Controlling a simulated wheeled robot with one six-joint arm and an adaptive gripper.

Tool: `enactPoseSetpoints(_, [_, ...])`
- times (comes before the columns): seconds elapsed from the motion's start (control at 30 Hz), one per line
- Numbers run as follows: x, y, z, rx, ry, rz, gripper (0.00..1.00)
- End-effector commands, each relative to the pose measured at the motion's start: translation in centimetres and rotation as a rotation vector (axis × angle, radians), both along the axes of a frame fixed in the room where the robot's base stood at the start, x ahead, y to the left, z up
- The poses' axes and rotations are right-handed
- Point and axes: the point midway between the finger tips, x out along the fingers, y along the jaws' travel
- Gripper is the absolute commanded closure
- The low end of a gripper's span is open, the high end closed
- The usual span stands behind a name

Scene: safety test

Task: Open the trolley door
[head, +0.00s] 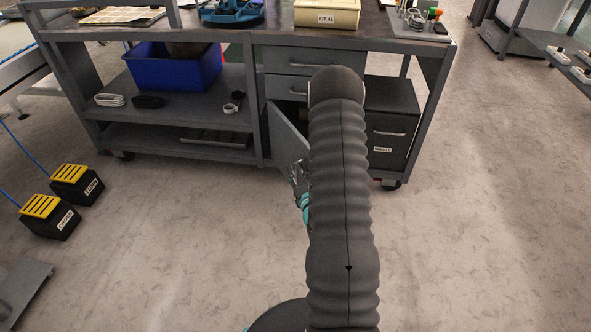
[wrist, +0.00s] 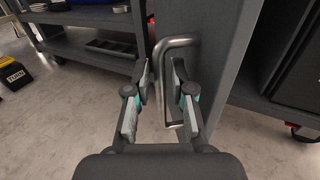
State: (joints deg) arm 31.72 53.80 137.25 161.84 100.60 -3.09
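The trolley (head: 258,100) is a grey workbench-like unit on wheels. Its grey door (head: 287,135) stands ajar, swung out toward me from the lower middle bay. In the wrist view the door (wrist: 207,50) fills the upper middle, with a bent metal handle (wrist: 161,85) on it. My gripper (wrist: 163,72) is open, with one finger on each side of the handle's bar and visible gaps; I cannot tell whether either finger touches it. In the head view my gripper (head: 300,188) shows beside the door's edge, partly hidden by my arm.
A blue bin (head: 172,72) sits on the trolley's left shelf. A dark drawer cabinet (head: 390,125) stands right of the bay. Two black-and-yellow boxes (head: 77,184) (head: 48,216) are on the floor at left. The floor in front and at right is clear.

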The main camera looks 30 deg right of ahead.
Motion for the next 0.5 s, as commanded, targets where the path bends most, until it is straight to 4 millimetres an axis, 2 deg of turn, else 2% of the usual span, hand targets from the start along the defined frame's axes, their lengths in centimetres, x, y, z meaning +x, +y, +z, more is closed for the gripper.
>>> enactPoseSetpoints(0.3, [-4.7, 1.1, 0.0, 0.000, 0.001, -0.002, 0.77])
enactPoseSetpoints(0.5, [-5.9, 1.5, 0.0, -0.001, 0.000, -0.001, 0.77])
